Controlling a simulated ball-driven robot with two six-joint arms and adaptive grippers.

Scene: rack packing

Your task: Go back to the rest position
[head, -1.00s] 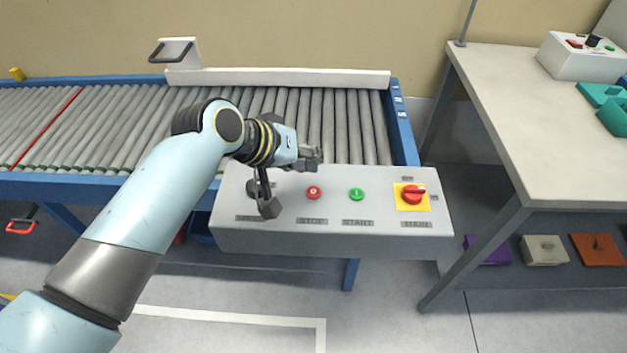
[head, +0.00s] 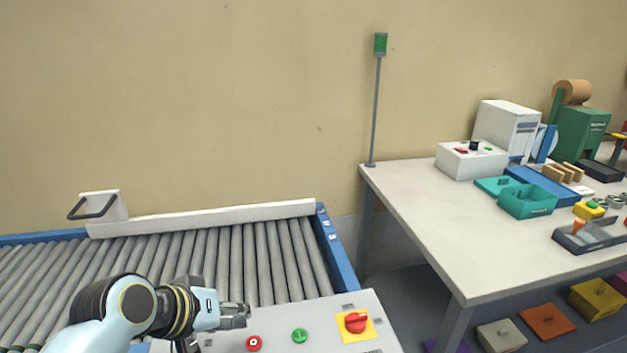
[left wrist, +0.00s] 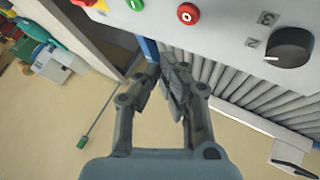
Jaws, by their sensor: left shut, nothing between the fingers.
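My left gripper (head: 236,316) is at the bottom left of the head view, over the roller conveyor's near edge beside the control panel (head: 275,343). In the left wrist view its fingers (left wrist: 167,72) are shut with nothing between them. The panel carries a red stop button (head: 253,343), a green start button (head: 299,335) and a red rotary switch on a yellow plate (head: 356,323). The wrist view also shows a black selector knob (left wrist: 289,50). My right gripper is in neither view.
The roller conveyor (head: 262,262) has a white rail (head: 215,216) along its back. A white table (head: 430,215) stands at the right with a teal box (head: 527,203), a white control box (head: 470,161) and other items. A pole with a green lamp (head: 380,45) rises at its back corner.

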